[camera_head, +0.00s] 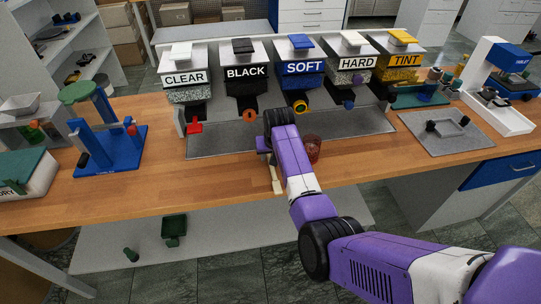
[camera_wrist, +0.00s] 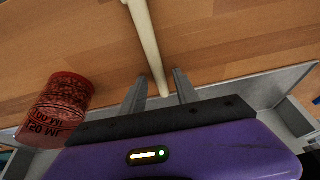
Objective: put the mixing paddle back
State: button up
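The mixing paddle is a thin cream stick (camera_head: 276,180) near the front part of the wooden bench, below my gripper in the head view. In the wrist view the paddle (camera_wrist: 147,40) runs from the top edge down between my fingers. My gripper (camera_wrist: 160,80) is open, with one finger on each side of the paddle's end and a visible gap on both sides. In the head view my gripper (camera_head: 268,156) is partly hidden by my wrist. I cannot tell how far the fingers are above the bench.
A red translucent cup (camera_wrist: 60,105) with printing stands just beside my gripper, and also shows in the head view (camera_head: 313,146). Behind is a row of dispensers labelled CLEAR, BLACK, SOFT, HARD and TINT over a grey tray (camera_head: 225,145). A blue press (camera_head: 118,155) stands left.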

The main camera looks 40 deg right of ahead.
aim_at(274, 168)
jog(key=shift+r+p, duration=0.3)
jog(key=shift+r, duration=0.35)
jog(key=b+v, duration=0.1)
jog(key=v, duration=1)
jog(key=shift+s+r+b, duration=0.15)
jog(key=shift+r+b, duration=0.1)
jog(key=shift+b, duration=0.15)
jog(key=shift+a, duration=0.1)
